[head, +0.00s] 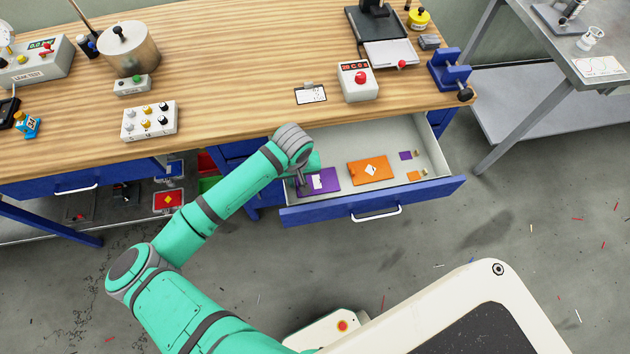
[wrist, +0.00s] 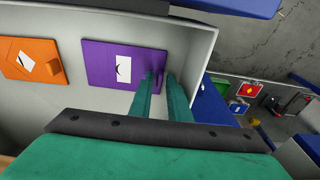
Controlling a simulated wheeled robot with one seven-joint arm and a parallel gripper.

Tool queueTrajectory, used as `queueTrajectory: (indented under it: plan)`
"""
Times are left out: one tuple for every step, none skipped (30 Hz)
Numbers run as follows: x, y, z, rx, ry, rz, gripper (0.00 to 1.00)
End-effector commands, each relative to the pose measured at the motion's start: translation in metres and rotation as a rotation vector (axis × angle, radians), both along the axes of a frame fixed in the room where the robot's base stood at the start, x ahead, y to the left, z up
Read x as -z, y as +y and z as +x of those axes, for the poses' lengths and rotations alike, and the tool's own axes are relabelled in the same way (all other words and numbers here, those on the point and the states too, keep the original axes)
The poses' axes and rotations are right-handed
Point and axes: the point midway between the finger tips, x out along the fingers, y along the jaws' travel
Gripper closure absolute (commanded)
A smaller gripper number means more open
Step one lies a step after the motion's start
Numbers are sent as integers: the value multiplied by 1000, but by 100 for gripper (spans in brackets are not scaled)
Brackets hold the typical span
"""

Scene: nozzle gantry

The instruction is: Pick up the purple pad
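The purple pad (head: 331,181) lies flat in the left part of the open drawer, with a white label on its top. It also shows in the wrist view (wrist: 97,65), with a small upright purple grip near its right edge. My gripper (head: 302,188) is down at the pad's left end in the head view. In the wrist view the two green fingers of my gripper (wrist: 161,76) stand apart, with the purple grip between their tips. Contact with the grip cannot be made out. The far sides of the fingertips are hidden.
An orange pad (head: 358,174) lies to the right in the same drawer (head: 425,185), with small purple and orange squares beyond it. The drawer's side wall is close to the fingers. The wooden worktop (head: 235,100) overhangs the back of the drawer.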

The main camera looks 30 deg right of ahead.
Motion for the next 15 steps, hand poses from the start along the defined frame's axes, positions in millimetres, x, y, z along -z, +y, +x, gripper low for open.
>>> queueTrajectory:
  plan:
    - [0, 0, 0, 0, 0, 0, 84]
    - [0, 0, 0, 0, 0, 0, 88]
    - [0, 0, 0, 0, 0, 0, 98]
    - [0, 0, 0, 0, 0, 0, 100]
    - [0, 0, 0, 0, 0, 0, 100]
    - [0, 0, 0, 0, 0, 0, 100]
    - [0, 0, 0, 0, 0, 0, 100]
    - [0, 0, 0, 0, 0, 0, 100]
    - [0, 0, 0, 0, 0, 0, 100]
    - [0, 0, 0, 0, 0, 0, 100]
    - [0, 0, 0, 0, 0, 0, 100]
    - [0, 0, 0, 0, 0, 0, 100]
    - [0, 0, 0, 0, 0, 0, 100]
    - [-1, 0, 0, 0, 0, 0, 100]
    - [-1, 0, 0, 0, 0, -1, 100]
